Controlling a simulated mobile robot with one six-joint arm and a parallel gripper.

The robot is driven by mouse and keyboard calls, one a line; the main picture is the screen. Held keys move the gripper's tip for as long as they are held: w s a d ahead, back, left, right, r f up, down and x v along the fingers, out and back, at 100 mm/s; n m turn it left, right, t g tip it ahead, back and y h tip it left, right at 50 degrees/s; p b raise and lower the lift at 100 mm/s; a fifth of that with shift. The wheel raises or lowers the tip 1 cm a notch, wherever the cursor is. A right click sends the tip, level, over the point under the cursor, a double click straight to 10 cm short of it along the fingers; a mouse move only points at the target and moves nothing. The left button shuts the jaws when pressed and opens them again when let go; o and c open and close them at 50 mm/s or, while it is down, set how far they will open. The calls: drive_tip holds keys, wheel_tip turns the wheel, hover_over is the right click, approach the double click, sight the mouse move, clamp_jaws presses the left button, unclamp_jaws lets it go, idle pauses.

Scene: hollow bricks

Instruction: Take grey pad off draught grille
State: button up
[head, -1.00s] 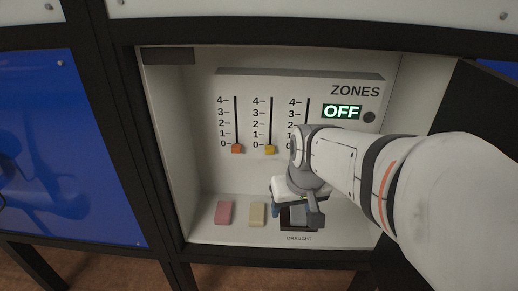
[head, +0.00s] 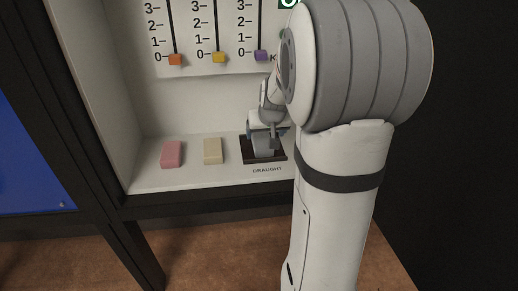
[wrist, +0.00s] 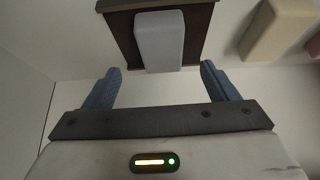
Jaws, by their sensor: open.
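The grey pad (head: 263,147) lies on the dark draught grille (head: 248,158), in the floor of the open cabinet bay. In the wrist view the pad (wrist: 160,42) covers the middle of the grille (wrist: 120,28), whose dark surface shows on both sides. My gripper (head: 266,131) is just over the pad in the head view and hides part of it. In the wrist view my gripper (wrist: 160,70) is open, with one blue finger to each side of the pad's near end. The fingers look apart from the pad; their height above it is hard to tell.
A pink block (head: 172,154) and a cream block (head: 213,151) stand left of the grille. The cream one also shows in the wrist view (wrist: 278,28). Orange (head: 176,59), yellow (head: 219,57) and purple (head: 261,55) sliders are on the back panel. Bay walls limit room sideways.

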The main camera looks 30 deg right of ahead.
sight(262, 142)
drive_tip(key=shift+w+d+f, duration=0.15)
drive_tip(key=shift+f, duration=0.25)
drive_tip(key=shift+w+d+f, duration=0.1)
drive_tip(key=shift+f, duration=0.3)
drive_tip(key=b+x, duration=0.1)
drive_tip(key=x, duration=0.2)
drive_tip(key=b+x, duration=0.1)
drive_tip(key=shift+w+a+f+b, duration=0.1)
drive_tip(key=shift+a+f+b, duration=0.2)
drive_tip(key=shift+b, duration=0.05)
drive_tip(key=shift+w+f, duration=0.3)
drive_tip(key=shift+w, duration=0.05)
drive_tip(key=shift+s+r, duration=0.1)
drive_tip(key=shift+r, duration=0.05)
drive_tip(key=shift+c, duration=0.3)
drive_tip(key=c, duration=1)
